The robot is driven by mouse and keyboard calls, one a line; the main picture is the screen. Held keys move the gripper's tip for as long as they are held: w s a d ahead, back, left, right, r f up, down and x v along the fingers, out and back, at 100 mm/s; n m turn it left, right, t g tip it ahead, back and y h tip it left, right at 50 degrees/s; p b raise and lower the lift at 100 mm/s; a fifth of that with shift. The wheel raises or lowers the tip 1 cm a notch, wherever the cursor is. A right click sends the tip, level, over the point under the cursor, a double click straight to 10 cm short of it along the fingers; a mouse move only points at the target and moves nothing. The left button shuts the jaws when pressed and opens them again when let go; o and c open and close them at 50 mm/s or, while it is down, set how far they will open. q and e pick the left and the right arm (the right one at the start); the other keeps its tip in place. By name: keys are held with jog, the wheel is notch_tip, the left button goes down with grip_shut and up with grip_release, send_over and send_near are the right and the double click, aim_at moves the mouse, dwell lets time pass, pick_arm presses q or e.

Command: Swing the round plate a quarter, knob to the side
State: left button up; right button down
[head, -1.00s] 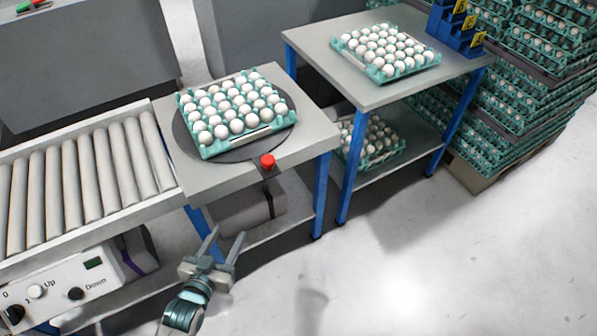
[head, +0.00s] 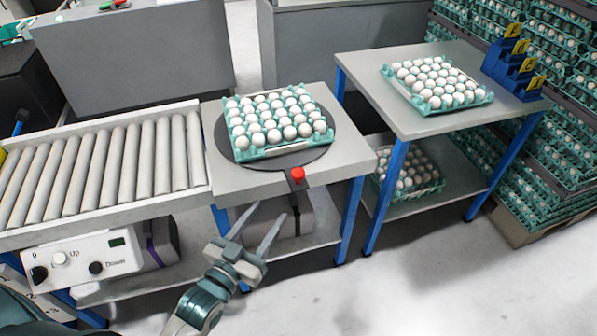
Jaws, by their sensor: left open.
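The round plate (head: 327,153) is a dark grey disc set in the top of the near table. A teal tray (head: 262,154) full of white eggs sits on it and covers most of it. The red knob (head: 298,175) is at the plate's front edge, on a short dark arm, towards me. My left gripper (head: 262,222) is open and empty, in front of the table and short of the knob, with its two fingers apart and pointing up towards the table. My right gripper is not in view.
A roller conveyor (head: 105,210) adjoins the table on the left, with a control box (head: 80,262) below it. A second table (head: 385,105) on the right carries another egg tray (head: 425,104) and blue holders (head: 512,75). Stacked trays (head: 540,165) stand at far right.

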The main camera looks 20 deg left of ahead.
aim_at(295, 176)
pick_arm(q)
jog(key=w+d, duration=0.1)
jog(key=w, duration=0.4)
jog(key=w+d+p, duration=0.1)
jog(key=w, duration=0.4)
jog(key=w+d, duration=0.1)
jog(key=w, duration=0.4)
jog(key=shift+w+p, duration=0.1)
jog(key=shift+p, duration=0.25)
jog(key=shift+w+d, duration=0.1)
jog(key=shift+w, duration=0.4)
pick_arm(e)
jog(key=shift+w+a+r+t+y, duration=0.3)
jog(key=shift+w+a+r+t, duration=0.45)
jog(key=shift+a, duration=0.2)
pick_arm(q)
jog(key=shift+c, duration=0.2)
grip_shut()
